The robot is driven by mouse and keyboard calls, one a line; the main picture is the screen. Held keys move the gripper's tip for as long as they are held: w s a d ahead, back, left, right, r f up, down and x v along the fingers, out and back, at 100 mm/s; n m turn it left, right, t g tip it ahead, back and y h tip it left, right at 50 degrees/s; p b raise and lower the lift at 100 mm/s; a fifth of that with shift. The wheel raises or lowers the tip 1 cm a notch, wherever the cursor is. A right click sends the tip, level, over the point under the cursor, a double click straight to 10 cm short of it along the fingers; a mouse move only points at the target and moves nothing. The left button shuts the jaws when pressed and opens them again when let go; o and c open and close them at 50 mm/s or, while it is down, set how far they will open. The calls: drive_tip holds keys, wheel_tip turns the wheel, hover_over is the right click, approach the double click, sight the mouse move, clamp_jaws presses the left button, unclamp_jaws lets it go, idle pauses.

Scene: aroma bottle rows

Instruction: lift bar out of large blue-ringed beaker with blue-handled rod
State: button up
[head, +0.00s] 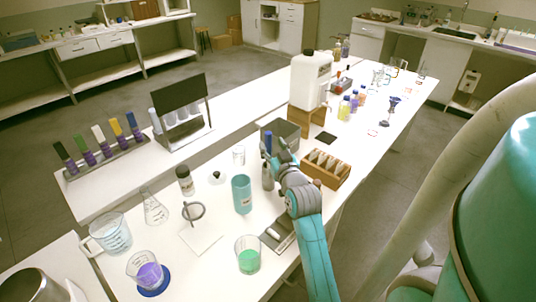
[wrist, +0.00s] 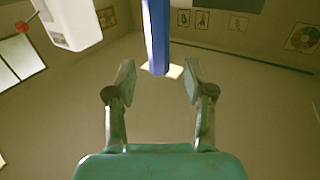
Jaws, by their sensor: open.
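The blue-handled rod (head: 268,141) stands upright, its handle beside my gripper (head: 281,152) in the head view. Its lower part is hidden in or behind a grey holder (head: 267,178). In the wrist view the blue handle (wrist: 156,35) shows in line with the gap between the fingers of my open gripper (wrist: 159,72). I cannot tell whether they touch it; nothing is clamped. A beaker with purple liquid (head: 149,274) stands on a round blue base (head: 152,286) at the near left. I cannot make out the bar inside.
A beaker with green liquid (head: 248,257), a teal cylinder (head: 241,195) and a ring stand (head: 194,212) stand between my gripper and the purple beaker. A wooden rack (head: 325,170) is right of my gripper. A white jug (head: 310,80) stands behind, also in the wrist view (wrist: 70,22).

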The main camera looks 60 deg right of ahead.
sight(270, 139)
drive_tip(key=x, duration=0.4)
drive_tip(key=shift+w+d+r, duration=0.2)
drive_tip(key=shift+w+d, duration=0.05)
drive_tip(key=shift+d, duration=0.05)
clamp_jaws()
